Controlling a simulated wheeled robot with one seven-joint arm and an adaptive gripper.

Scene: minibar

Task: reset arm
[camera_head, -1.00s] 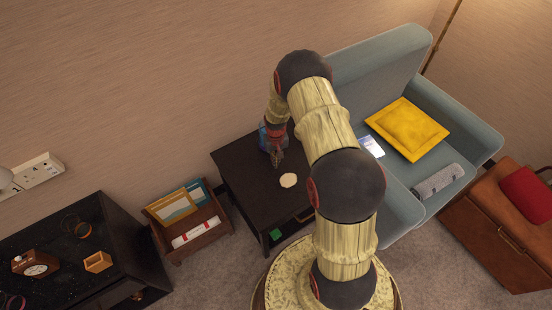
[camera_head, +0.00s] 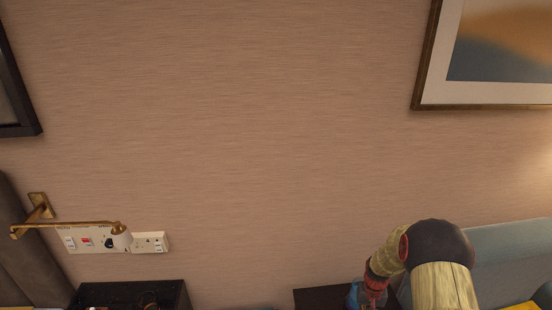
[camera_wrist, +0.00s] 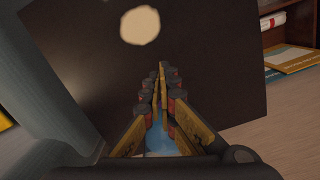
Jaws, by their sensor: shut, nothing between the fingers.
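My gripper (camera_wrist: 160,80) shows in the wrist view with its two fingers closed together and nothing between them. It is over a dark table top (camera_wrist: 215,70) with a pale round disc (camera_wrist: 140,25) on it beyond the fingertips. Something blue (camera_wrist: 160,140) shows between the finger bases; I cannot tell what it is. In the head view my arm reaches in at the lower right, and the gripper end is cut off by the bottom edge beside the dark table (camera_head: 318,296).
A blue-grey sofa (camera_head: 505,250) stands right of the table. A brass wall lamp (camera_head: 70,228), sockets (camera_head: 150,242) and a framed picture (camera_head: 430,60) are on the wall. In the wrist view, a wooden rack (camera_wrist: 285,35) with papers stands at the upper right.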

